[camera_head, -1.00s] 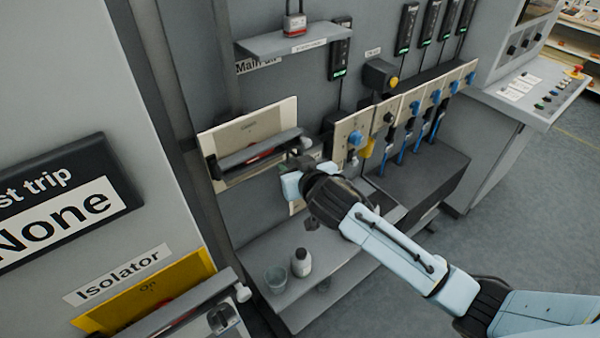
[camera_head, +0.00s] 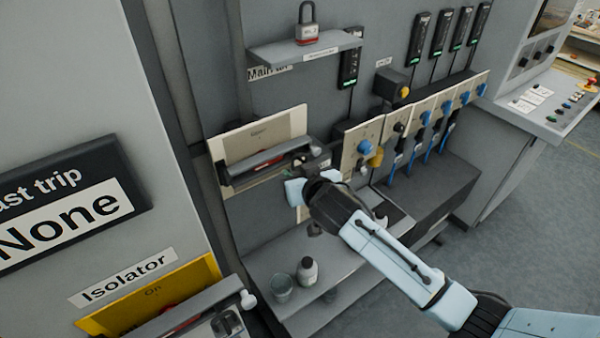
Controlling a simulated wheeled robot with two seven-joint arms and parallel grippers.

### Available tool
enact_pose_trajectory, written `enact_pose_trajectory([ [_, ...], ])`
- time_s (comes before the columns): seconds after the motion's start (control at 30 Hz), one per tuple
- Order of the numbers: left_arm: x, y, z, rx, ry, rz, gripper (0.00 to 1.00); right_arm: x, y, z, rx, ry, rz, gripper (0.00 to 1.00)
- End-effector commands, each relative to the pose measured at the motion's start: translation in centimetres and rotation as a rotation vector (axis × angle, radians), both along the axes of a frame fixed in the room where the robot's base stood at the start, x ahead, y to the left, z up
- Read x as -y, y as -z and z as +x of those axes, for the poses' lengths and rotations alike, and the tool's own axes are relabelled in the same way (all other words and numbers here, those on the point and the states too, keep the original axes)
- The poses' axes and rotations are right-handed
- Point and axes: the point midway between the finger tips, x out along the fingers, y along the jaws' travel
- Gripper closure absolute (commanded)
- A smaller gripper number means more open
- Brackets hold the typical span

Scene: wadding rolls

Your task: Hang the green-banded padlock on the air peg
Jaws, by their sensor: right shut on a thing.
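My right gripper (camera_head: 315,165) is at the right end of the cream "Main air" panel (camera_head: 238,147), beside its dark lever bar (camera_head: 265,160). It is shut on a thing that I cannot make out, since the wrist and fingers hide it. No green band shows clearly anywhere. A padlock (camera_head: 307,32) with a grey shackle and a red band stands upright on the upper shelf. I cannot pick out the air peg for certain. My left gripper is not in view.
The upper shelf (camera_head: 275,56) juts out above the panel. Cream boards with blue knobs (camera_head: 364,147) and a yellow item (camera_head: 376,158) are to the right.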

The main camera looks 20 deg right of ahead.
Motion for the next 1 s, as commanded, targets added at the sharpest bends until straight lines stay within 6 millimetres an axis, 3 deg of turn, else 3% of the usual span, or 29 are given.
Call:
enact_pose_trajectory([
  [0.07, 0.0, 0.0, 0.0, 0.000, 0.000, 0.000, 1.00, 0.0, -0.1, 0.0, 0.001, 0.000, 0.000, 0.85],
  [0.1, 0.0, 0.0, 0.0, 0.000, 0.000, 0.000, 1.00, 0.0, -0.1, 0.0, 0.001, 0.000, 0.000, 0.55],
  [0.27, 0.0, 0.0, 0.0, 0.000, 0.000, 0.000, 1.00, 0.0, 0.0, 0.0, 0.001, 0.000, 0.000, 0.34],
  [0.67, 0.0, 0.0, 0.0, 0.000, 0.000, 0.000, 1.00, 0.1, -0.1, -0.6, -0.002, 0.000, 0.000, 0.33],
  [1.0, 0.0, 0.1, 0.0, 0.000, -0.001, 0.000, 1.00, 0.5, -2.3, -5.8, 0.000, -0.001, 0.002, 0.33],
])
